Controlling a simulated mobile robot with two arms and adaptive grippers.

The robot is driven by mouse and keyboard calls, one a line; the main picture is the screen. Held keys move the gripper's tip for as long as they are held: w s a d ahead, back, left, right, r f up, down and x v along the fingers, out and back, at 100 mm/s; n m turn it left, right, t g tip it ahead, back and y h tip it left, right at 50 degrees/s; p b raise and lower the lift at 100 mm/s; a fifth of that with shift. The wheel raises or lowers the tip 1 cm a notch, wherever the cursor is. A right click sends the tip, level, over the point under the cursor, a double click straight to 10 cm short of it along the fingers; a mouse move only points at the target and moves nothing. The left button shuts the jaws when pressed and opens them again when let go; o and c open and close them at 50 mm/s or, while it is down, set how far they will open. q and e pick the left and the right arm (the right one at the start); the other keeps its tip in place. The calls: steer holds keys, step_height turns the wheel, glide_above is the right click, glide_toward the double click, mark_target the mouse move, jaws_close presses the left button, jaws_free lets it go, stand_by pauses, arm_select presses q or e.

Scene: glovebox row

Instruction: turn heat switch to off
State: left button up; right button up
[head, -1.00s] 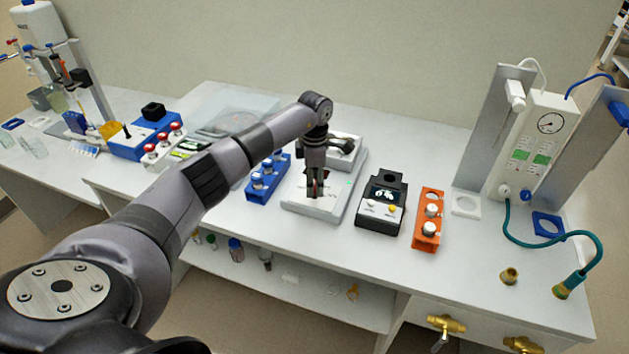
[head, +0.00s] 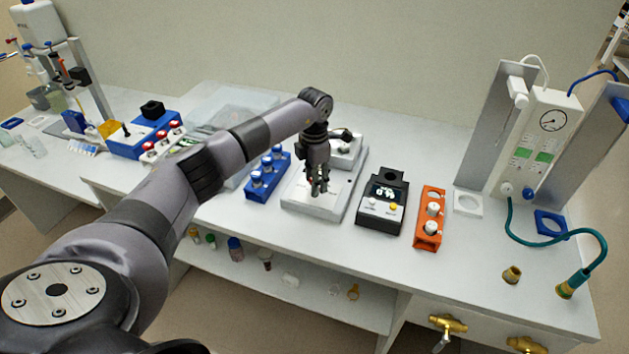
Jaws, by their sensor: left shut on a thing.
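A white flat instrument (head: 345,191) stands on the bench in the middle, with a raised part and a dark piece at its back. My left gripper (head: 319,190) comes down over its front part, fingers pointing down. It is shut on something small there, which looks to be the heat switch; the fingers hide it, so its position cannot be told. My right gripper is not in view.
A blue rack of vials (head: 266,177) stands close left of the instrument. A black device with a display (head: 382,203) and an orange rack (head: 429,217) stand to its right. A teal hose (head: 557,239) loops farther right.

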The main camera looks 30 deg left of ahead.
arm_select(q)
steer(key=shift+n, duration=1.9)
steer(key=o, duration=1.2)
steer(key=shift+c, duration=0.2)
step_height(320, 180, up, 12)
